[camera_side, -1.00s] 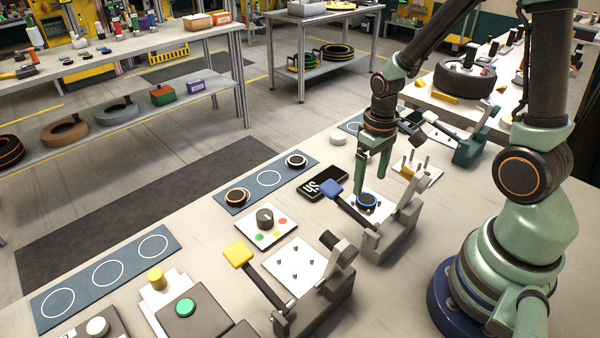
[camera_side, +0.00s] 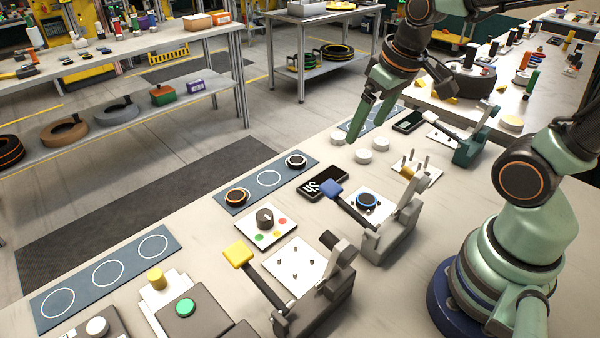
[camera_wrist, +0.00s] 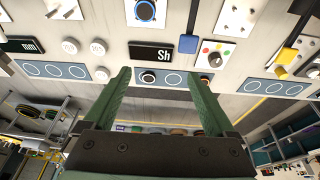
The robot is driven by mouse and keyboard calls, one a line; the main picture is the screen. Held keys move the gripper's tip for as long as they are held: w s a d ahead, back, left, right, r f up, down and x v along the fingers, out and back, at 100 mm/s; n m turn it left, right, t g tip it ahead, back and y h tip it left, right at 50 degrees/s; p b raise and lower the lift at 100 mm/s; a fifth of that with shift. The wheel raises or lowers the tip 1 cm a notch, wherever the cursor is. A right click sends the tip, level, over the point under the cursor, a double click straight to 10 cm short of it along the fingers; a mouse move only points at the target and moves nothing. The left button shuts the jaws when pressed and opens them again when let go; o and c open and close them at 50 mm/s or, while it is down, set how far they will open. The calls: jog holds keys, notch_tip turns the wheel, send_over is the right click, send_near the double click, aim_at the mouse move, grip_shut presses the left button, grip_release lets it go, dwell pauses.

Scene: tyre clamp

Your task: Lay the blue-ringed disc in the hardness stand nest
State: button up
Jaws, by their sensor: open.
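The blue-ringed disc (camera_side: 367,201) lies flat on the white plate (camera_side: 381,212) of the stand with the blue-handled clamp (camera_side: 332,188), next to the dark "Sh" display (camera_side: 323,183). It also shows in the wrist view (camera_wrist: 146,10), near the top edge and partly cut off. Whether it sits fully down among the pins is too small to tell. My gripper (camera_side: 366,122) is open and empty, raised well above the table and apart from the disc. In the wrist view its two green fingers (camera_wrist: 158,85) are spread with nothing between them.
A blue-grey strip (camera_side: 267,179) holds an orange-ringed disc (camera_side: 237,196) and a white-ringed disc (camera_side: 296,160). Several white pucks (camera_side: 364,157) stand behind the stand. A yellow-handled clamp (camera_side: 238,254) is in front, beside a knob panel (camera_side: 266,222).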

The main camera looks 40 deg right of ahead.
jog(key=a+r+t, duration=0.1)
jog(key=s+a+r+t, duration=0.1)
jog(key=r, duration=0.1)
jog(key=shift+s+a+r, duration=0.1)
jog(key=shift+a+r, duration=0.1)
jog(key=shift+r, duration=0.05)
dwell(0.6)
